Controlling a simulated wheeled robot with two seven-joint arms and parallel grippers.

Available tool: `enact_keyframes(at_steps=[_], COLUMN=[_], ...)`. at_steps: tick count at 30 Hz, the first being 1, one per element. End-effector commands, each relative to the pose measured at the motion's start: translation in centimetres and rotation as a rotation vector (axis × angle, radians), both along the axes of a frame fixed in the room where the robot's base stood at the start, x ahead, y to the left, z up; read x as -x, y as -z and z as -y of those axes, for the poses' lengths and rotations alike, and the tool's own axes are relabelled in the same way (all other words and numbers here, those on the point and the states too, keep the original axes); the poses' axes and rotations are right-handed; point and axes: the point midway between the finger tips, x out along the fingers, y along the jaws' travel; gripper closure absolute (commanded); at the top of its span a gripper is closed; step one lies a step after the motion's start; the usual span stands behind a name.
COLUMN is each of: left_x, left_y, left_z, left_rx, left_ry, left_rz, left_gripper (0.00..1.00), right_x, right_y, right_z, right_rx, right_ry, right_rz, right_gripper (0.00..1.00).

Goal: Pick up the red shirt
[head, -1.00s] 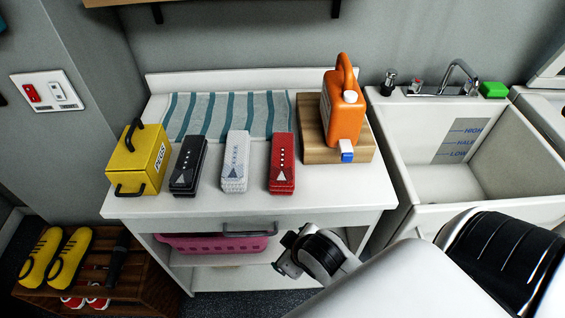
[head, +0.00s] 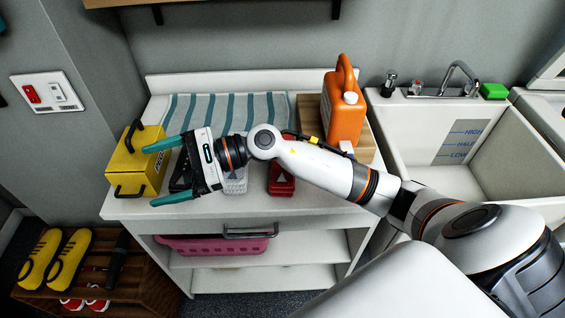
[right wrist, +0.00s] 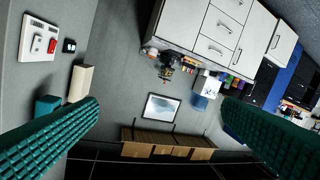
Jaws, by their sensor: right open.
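The red shirt (head: 282,186) is a folded red bundle with a pale triangle mark on the white counter. My right arm crosses over it in the head view and hides its upper part. My right gripper (head: 154,175) is open, with teal fingers pointing left, well left of the red shirt. It appears above the counter, over the dark folded bundle (head: 178,181) and by the yellow box. In the right wrist view its fingers (right wrist: 161,105) are wide apart with nothing between them; the red shirt does not show there. My left gripper is not in view.
A yellow box (head: 127,176) stands at the counter's left. A white folded bundle (head: 237,182) lies beside the red shirt. An orange jug (head: 343,118) stands on a wooden block behind, with a sink (head: 440,182) at right. A pink basket (head: 210,246) sits below.

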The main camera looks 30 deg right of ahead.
Motion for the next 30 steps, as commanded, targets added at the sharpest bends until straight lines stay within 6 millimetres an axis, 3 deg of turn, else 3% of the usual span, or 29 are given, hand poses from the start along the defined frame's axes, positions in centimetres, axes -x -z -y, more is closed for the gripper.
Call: enact_keyframes(at_steps=[4,7,12,15,20,30], left_x=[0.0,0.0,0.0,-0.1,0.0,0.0], left_y=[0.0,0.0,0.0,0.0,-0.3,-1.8], left_z=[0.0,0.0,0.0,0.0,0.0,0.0], left_rx=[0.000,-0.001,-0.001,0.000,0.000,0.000], left_ry=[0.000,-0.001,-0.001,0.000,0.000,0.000], left_rz=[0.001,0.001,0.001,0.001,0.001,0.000], left_gripper=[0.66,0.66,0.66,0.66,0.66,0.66], right_x=[-1.5,-2.8,-3.9,-3.8,-3.5,-3.4], right_y=[5.4,7.7,7.9,7.1,7.0,11.8], right_z=[5.3,11.5,21.9,25.8,28.4,28.4], right_rx=[0.562,0.907,1.323,1.452,1.530,1.530], right_ry=[-0.219,-0.372,-0.583,-0.662,-0.720,-0.721], right_rz=[0.276,0.365,0.355,0.311,0.269,0.268], right_gripper=[0.11,0.11,0.11,0.11,0.11,0.11])
